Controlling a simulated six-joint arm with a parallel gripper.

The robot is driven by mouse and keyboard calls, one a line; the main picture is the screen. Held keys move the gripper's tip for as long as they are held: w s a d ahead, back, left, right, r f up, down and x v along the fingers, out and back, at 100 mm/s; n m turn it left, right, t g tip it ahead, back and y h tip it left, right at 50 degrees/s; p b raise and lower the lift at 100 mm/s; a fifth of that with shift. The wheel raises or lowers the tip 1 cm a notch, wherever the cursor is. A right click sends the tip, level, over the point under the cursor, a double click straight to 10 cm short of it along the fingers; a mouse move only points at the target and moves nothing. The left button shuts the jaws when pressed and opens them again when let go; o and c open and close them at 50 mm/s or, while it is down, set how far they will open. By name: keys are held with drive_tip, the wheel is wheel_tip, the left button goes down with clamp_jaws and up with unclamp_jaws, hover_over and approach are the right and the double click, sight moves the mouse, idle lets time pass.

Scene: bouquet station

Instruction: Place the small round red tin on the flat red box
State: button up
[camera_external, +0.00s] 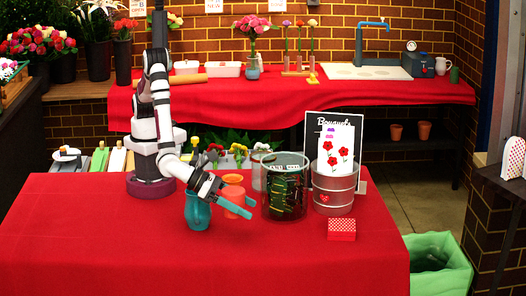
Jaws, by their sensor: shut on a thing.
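My gripper (243,207) is low over the front table, with teal fingers pointing right and down, between the teal pitcher and the glass cylinder. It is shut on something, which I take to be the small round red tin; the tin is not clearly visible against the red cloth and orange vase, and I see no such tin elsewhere. The flat red box (341,229) with white dots lies on the red cloth to the right, in front of the metal bucket. My gripper is left of the box and apart from it.
A teal pitcher (197,212) and an orange vase (233,180) stand close by my gripper. A dark-patterned glass cylinder (285,187) and a metal bucket (335,189) stand between gripper and box or behind it. The front of the red table (200,262) is clear.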

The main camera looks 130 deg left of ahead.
drive_tip(key=shift+s+d+r, duration=0.2)
drive_tip(key=shift+d+r, duration=0.1)
drive_tip(key=shift+d, duration=0.1)
drive_tip(key=w+a+r+n+y, duration=0.1)
drive_tip(key=w+a+r, duration=0.1)
drive_tip(key=w+a, duration=0.55)
drive_tip(key=n+g, duration=0.1)
hover_over(341, 225)
drive_tip(key=shift+y, duration=0.3)
drive_tip(key=f, duration=0.5)
drive_tip(key=shift+s+d, duration=0.25)
drive_tip(key=shift+d, duration=0.05)
drive_tip(key=f, duration=0.2)
drive_tip(key=a+f, duration=0.1)
drive_tip(key=f, duration=0.1)
drive_tip(key=shift+w, duration=0.15)
drive_tip(key=shift+d+f, duration=0.1)
drive_tip(key=shift+f, duration=0.25)
drive_tip(key=o, duration=1.3)
drive_tip(key=shift+f, duration=0.1)
drive_tip(key=shift+o, duration=0.2)
